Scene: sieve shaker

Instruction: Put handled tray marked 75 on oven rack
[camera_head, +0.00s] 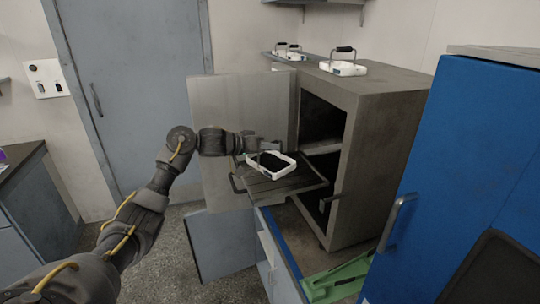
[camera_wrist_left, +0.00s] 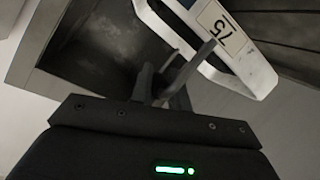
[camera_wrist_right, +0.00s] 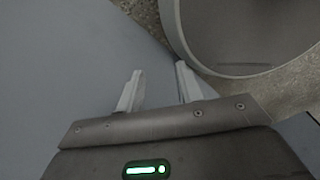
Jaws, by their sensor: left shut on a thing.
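The white handled tray (camera_head: 285,170) is over the pulled-out dark oven rack (camera_head: 304,183); I cannot tell whether it touches the rack. In the left wrist view the tray (camera_wrist_left: 262,82) shows a label reading 75, turned on its side. My left gripper (camera_head: 262,147) is shut on the tray's handle, and its fingers (camera_wrist_left: 176,78) show beside the label. The grey oven (camera_head: 375,135) stands open behind the rack. My right gripper (camera_wrist_right: 158,88) is open and empty, seen only in the right wrist view.
The open oven door (camera_head: 245,115) stands left of the rack. More white handled trays (camera_head: 343,68) sit on top of the oven. A blue cabinet (camera_head: 460,150) is at the right, and a green object (camera_head: 338,279) lies on the bench below the oven.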

